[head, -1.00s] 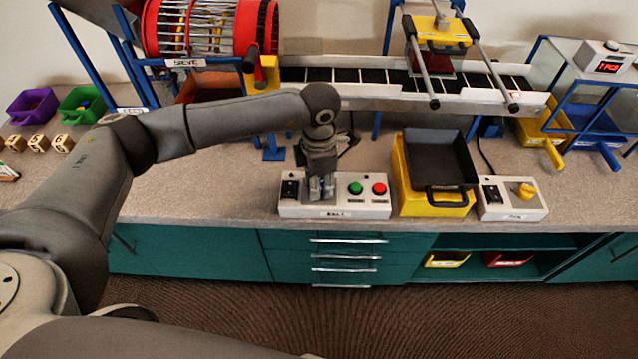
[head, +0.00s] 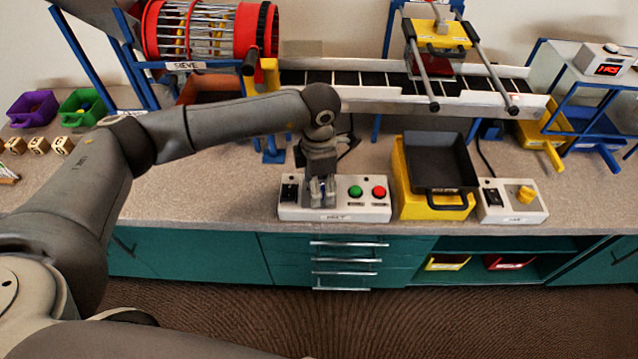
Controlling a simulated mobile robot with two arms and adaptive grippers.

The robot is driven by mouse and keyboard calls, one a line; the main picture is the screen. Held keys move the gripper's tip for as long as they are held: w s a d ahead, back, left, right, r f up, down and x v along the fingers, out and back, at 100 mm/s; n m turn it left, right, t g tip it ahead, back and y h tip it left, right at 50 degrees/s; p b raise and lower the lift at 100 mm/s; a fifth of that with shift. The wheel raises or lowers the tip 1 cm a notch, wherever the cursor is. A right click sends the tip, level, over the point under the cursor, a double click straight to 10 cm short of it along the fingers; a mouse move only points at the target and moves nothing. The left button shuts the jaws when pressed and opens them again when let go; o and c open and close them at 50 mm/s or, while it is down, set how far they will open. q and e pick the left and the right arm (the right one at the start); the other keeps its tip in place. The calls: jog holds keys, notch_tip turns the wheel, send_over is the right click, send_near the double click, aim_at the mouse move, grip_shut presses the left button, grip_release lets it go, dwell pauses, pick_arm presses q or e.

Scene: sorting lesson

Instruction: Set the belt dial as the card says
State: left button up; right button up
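The white control box (head: 300,211) stands at the bench's front edge, with a black switch (head: 289,192), a green button (head: 355,192) and a red button (head: 379,192). Its front label is too blurred to read surely. My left gripper (head: 322,194) points straight down over this box, between the black switch and the green button. Its fingers look closed around a small bluish knob, which they mostly hide, so I cannot read the setting. I cannot make out a card with a setting. My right gripper is not in view.
A yellow bin (head: 420,206) with a dark tray (head: 440,162) stands right of the box. Beyond it is another box with a yellow knob (head: 525,194). The conveyor belt (head: 355,77) and red sieve drum (head: 245,30) are behind.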

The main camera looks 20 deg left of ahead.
pick_arm(q)
notch_tip(320, 180, up, 12)
jog(key=shift+f, duration=0.15)
dwell(0.6)
